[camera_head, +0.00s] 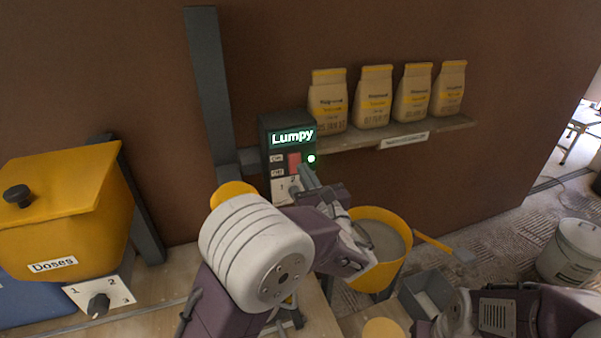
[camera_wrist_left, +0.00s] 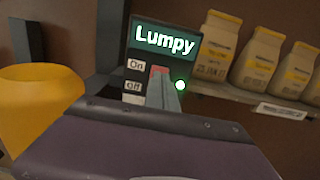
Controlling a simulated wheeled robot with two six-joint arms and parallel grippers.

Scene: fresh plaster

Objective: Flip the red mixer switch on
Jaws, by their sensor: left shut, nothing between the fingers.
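The red mixer switch (camera_head: 294,162) is on a dark control box (camera_head: 267,140) with a lit "Lumpy" display, beside small On and Off labels. The switch also shows in the left wrist view (camera_wrist_left: 158,71), its lower part hidden by my fingers. My left gripper (camera_head: 307,176) is shut and empty, with its fingertips right at the switch; I cannot tell whether they touch it. A green light (camera_wrist_left: 180,85) glows right of the switch. My right arm shows at the lower right of the head view, and its jaws are not clear.
A yellow bucket (camera_head: 401,236) of grey mix stands below the box. A shelf (camera_head: 447,124) with several paper bags is to the right. A yellow "Doses" hopper (camera_head: 75,215) with a numbered dial stands left. A white bucket (camera_head: 572,250) is at far right.

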